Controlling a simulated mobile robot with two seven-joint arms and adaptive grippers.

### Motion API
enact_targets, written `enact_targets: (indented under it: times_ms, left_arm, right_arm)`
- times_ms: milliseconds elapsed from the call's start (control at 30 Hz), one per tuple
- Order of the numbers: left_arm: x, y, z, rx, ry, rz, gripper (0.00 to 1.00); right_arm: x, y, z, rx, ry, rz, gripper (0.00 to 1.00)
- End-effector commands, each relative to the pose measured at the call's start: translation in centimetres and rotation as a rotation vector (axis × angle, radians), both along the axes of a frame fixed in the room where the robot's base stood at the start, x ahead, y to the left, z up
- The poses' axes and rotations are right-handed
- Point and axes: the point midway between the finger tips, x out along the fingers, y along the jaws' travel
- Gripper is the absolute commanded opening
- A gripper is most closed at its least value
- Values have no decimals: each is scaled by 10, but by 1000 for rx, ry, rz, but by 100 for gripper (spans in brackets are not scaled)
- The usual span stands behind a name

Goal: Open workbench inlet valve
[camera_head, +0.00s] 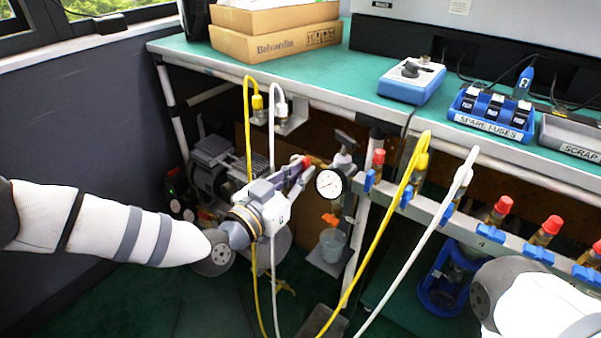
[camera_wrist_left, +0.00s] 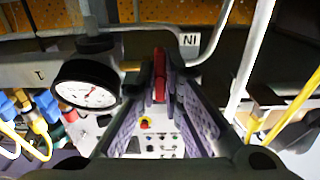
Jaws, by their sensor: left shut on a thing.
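The inlet valve's red handle (camera_head: 306,162) is beneath the workbench's front edge, left of a round pressure gauge (camera_head: 329,183). My left gripper (camera_head: 300,174) is shut on this handle. In the left wrist view, the red handle (camera_wrist_left: 160,76) stands upright in the picture between the fingertips of my left gripper (camera_wrist_left: 161,88). The gauge (camera_wrist_left: 88,84) is just left of it, and an upside-down "IN" label (camera_wrist_left: 190,40) is close by on the right. The fingers hide most of the valve body. My right gripper is out of view.
Yellow (camera_head: 381,240) and white hoses (camera_head: 420,243) hang in front of the bench, and others pass behind my left wrist. A manifold rail (camera_head: 480,231) with red-capped valves runs right. The green benchtop (camera_head: 345,82) holds boxes, a blue device and a fuse tray.

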Motion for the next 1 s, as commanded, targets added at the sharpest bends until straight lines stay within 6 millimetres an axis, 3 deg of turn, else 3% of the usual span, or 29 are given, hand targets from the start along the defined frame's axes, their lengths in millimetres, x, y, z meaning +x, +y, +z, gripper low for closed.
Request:
enact_targets:
  times_ms: [267, 1000]
  left_arm:
    - [0, 0, 3, 129, -93, -1, 0]
    - [1, 1, 4, 692, -505, 0, 0]
  right_arm:
    - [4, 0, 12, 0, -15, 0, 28]
    - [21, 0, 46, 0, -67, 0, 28]
